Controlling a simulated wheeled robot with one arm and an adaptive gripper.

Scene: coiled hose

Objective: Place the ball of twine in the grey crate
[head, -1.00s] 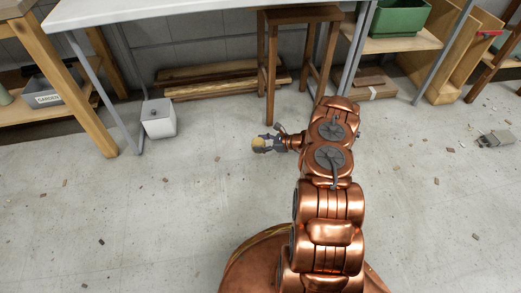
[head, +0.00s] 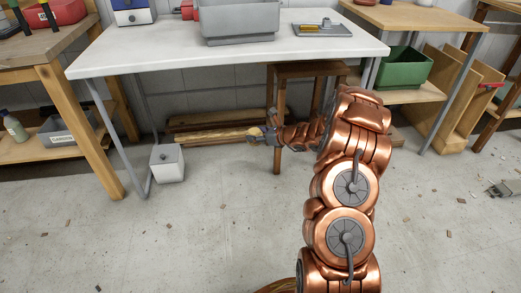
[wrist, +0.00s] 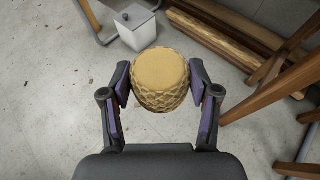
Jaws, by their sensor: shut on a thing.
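The ball of twine (wrist: 162,78), tan with a netted side and a flat pale top, sits between the fingers of my gripper (wrist: 164,90) in the wrist view. The gripper is shut on it and holds it off the floor. In the head view the twine (head: 254,132) is small, at the end of my gripper (head: 261,134), in front of the wooden stool and below the white table's front edge. The grey crate (head: 240,32) stands on the white table, above and slightly left of the gripper. The crate's inside is mostly hidden.
The white table (head: 150,52) edge lies between gripper and crate. A metal tray (head: 322,30) is right of the crate, a red item (head: 187,10) left. A wooden stool (head: 277,120) stands under the table, a white box (head: 167,163) on the floor. A green bin (head: 403,68) sits right.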

